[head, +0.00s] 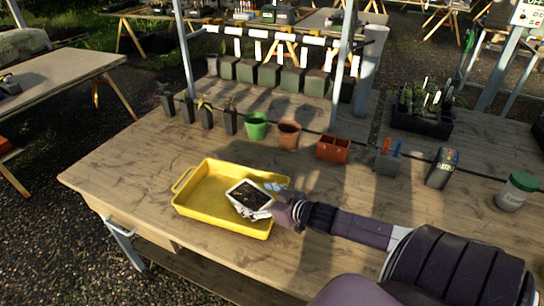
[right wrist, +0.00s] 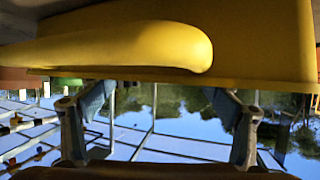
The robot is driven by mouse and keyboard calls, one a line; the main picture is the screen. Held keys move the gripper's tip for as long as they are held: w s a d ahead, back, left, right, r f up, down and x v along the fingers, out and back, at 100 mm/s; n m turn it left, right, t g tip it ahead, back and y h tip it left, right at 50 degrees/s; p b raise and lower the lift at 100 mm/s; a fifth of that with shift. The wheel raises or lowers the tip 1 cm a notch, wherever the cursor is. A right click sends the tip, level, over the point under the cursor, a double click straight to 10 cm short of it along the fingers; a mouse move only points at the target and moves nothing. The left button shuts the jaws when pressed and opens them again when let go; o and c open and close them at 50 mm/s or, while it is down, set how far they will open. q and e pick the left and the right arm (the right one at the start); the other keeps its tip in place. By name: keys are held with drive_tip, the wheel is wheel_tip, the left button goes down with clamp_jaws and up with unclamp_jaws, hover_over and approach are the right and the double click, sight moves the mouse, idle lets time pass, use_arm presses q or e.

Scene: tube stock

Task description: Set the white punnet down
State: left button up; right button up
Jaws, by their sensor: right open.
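The white punnet (head: 240,206) has dark contents and sits at the right part of the yellow tray (head: 200,187). It looks slightly tilted in the head view, and I cannot tell whether it touches the tray floor. My right gripper (head: 270,200) is open at the punnet's right end, over the tray's right side. In the right wrist view its two fingers (right wrist: 155,112) stand wide apart, with sky and trees between them. Yellow surfaces fill the top of that view, and I cannot make out the punnet there. My left gripper is not in view.
Behind the tray stand a green pot (head: 256,126), a terracotta pot (head: 289,134) and a red-brown container (head: 333,149). A grey holder (head: 388,160) and a green-lidded jar (head: 516,191) stand to the right. The table (head: 120,165) is clear left of the tray.

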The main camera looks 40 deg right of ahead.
drive_tip(key=v, duration=0.9)
idle(0.4)
